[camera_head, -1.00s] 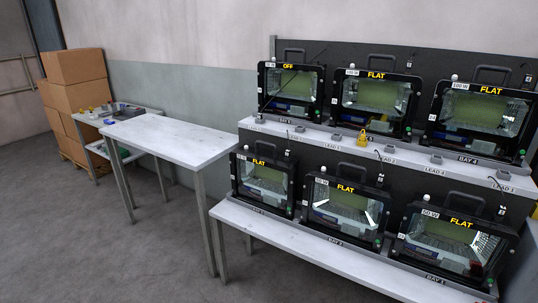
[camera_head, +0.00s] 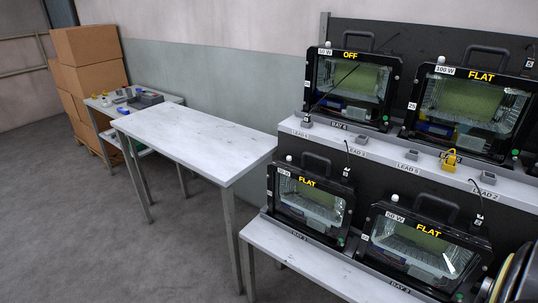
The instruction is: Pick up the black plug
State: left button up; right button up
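I cannot make out a black plug for certain. Thin dark leads with small tagged ends (camera_head: 346,172) (camera_head: 479,220) stand beside the lower floodlights, too small to tell their shape. Small grey holders (camera_head: 361,140) sit along the upper shelf above LEAD labels. One floodlight housing (camera_head: 350,88) at upper left reads OFF. The others, such as the upper right housing (camera_head: 470,108), read FLAT.
A bare white table (camera_head: 195,138) stands left of the rack. The rack's lower white shelf (camera_head: 300,258) juts forward. A yellow padlock-like item (camera_head: 449,158) sits on the upper shelf. Cardboard boxes (camera_head: 90,60) and a small side table (camera_head: 100,103) are at far left. Floor (camera_head: 70,230) is open.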

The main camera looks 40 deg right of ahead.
aim_at(345, 174)
jog(key=z, duration=0.2)
jog(key=i, duration=1.45)
jog(key=z, duration=0.85)
